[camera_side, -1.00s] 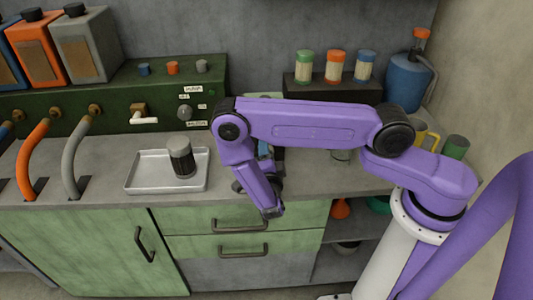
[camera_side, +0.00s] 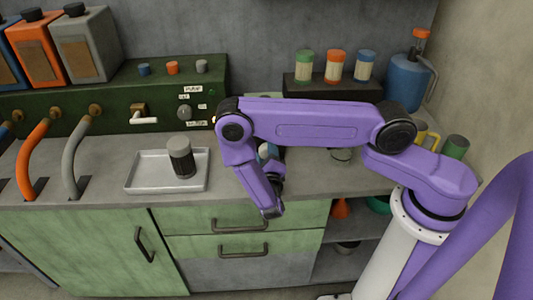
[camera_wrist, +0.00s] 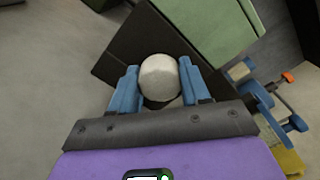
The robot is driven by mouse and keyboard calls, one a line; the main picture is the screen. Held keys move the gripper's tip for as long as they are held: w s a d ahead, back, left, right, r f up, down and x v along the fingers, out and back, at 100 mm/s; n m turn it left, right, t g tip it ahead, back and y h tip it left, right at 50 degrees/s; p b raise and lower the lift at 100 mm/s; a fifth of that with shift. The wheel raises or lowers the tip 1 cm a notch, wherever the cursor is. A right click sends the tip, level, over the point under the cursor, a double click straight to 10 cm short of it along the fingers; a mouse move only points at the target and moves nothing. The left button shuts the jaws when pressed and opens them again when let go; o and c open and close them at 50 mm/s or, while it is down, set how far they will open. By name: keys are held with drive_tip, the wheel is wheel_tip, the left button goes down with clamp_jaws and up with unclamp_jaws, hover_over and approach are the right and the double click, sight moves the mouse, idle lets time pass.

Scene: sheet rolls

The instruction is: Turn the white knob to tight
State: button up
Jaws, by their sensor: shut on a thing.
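In the wrist view the white knob (camera_wrist: 160,78) is a pale round cap between the two blue fingers of my gripper (camera_wrist: 158,86). The fingers are shut on its left and right sides. Dark material lies just behind the knob. No mark on the knob or tight label can be read, so its angle cannot be told. In the side view my purple arm covers most of my gripper and the knob; only small blue and white bits show beside the wrist.
In the wrist view a dark block with a pale green face (camera_wrist: 205,25) is close behind the knob. Blue clamp-like parts (camera_wrist: 270,105) lie at right. In the side view a metal tray (camera_side: 143,172) holds a dark-banded jar (camera_side: 181,158) left of my arm.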

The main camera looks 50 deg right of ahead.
drive_tip(key=m, duration=1.1)
drive_tip(key=shift+m, duration=2)
drive_tip(key=o, duration=1.1)
drive_tip(key=shift+c, duration=0.2)
drive_tip(key=v, duration=1.7)
drive_tip(key=shift+s+a, duration=0.2)
